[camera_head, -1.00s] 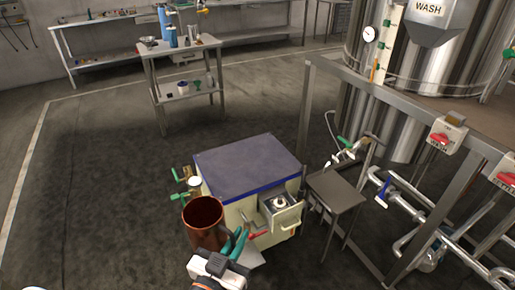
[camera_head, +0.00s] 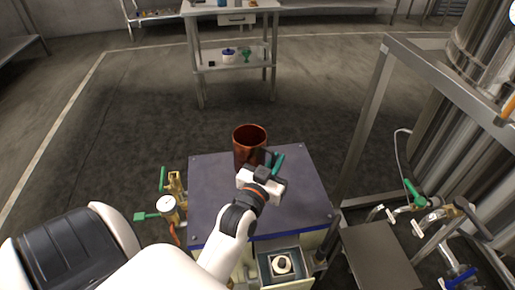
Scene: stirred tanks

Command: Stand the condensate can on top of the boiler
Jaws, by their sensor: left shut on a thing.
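The condensate can (camera_head: 248,141) is a reddish-brown open-topped cylinder, upright, at the back part of the boiler top in the picture. The boiler (camera_head: 210,199) is a cream box with a flat blue-grey top. My left gripper (camera_head: 268,164) reaches in over the boiler and is shut on the near side of the can. The gripper hides the can's lower right part, so I cannot tell whether the can's base touches the top. My right gripper is not in view.
Green-handled valves and a gauge (camera_head: 167,203) stick out at the boiler's left. A small grey side table (camera_head: 378,255) and a metal frame with pipes stand at the right. A steel workbench (camera_head: 232,70) stands behind. The floor between is clear.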

